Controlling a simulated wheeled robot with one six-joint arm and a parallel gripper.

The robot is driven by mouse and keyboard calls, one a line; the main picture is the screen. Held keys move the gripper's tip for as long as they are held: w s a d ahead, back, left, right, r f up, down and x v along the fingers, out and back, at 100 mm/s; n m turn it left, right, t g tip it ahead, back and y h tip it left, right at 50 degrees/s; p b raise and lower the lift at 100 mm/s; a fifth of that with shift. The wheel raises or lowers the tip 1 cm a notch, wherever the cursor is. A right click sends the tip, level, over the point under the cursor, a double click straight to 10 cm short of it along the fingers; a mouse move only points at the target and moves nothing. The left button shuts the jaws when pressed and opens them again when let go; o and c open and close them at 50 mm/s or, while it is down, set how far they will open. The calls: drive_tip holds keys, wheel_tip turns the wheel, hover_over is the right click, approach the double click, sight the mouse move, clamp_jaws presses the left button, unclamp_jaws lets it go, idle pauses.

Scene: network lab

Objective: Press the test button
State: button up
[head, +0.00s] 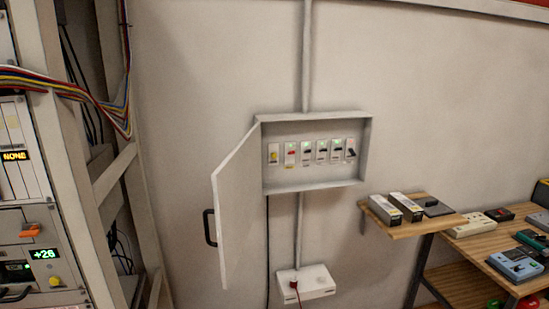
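A grey wall-mounted breaker box (368,150) is in the middle of the head view, with its door (238,200) swung open to the left. Inside is a row of several modules. The leftmost module has a round yellow button (274,155). The one beside it has a red part (291,152); the others have dark switches, several with green lights. No label reading "test" is legible on either button. My gripper is not in view.
The open door with its dark handle (209,227) stands out from the wall. A white socket box (318,282) with a red plug is below. A wooden shelf (400,230) and a bench with devices (515,263) are at right. Coloured cables (60,84) hang at the rack.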

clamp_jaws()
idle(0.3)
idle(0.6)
